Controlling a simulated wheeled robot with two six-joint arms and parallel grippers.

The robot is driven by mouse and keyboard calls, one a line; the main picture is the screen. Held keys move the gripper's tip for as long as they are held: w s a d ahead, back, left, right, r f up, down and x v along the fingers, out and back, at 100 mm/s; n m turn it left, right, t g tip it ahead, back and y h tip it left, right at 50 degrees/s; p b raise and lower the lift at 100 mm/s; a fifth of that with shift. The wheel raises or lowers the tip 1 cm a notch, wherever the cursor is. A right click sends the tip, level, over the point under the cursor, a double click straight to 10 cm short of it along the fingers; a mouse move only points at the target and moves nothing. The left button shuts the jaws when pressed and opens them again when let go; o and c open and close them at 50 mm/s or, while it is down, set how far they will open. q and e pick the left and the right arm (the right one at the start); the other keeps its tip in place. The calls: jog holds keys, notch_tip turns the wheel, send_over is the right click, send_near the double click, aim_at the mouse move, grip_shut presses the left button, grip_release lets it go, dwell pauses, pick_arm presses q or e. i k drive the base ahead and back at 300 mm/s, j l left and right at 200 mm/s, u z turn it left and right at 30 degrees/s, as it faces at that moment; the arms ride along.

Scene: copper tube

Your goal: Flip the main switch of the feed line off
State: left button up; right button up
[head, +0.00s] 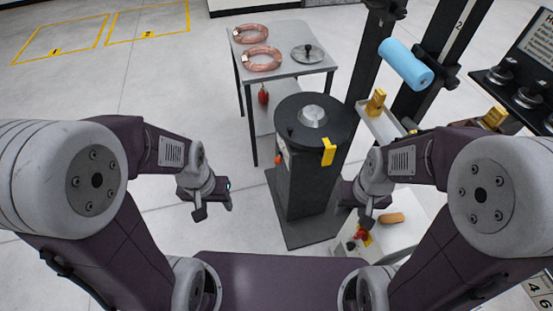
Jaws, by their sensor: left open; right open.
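A black round-topped machine (291,120) on a dark pedestal stands in front of me, with a silver hub and a yellow block (328,151) at its rim. A small red and yellow part (361,235) shows low behind my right gripper; I cannot tell whether it is the main switch. An orange-red spot (279,158) is on the pedestal's left side, also too small to identify. My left gripper (213,207) is open and empty, left of the pedestal. My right gripper (357,213) is open, right of the pedestal, and partly hides what is behind it.
A grey table (285,66) behind holds two copper coils (262,59) and a round metal lid (307,53). A red object (263,94) shows below its top. A blue roller (405,63) and dark posts stand at the right. The floor at the left is clear.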

aim_at(362, 234)
jog(key=z, duration=1.4)
jog(key=k+l+u, duration=0.2)
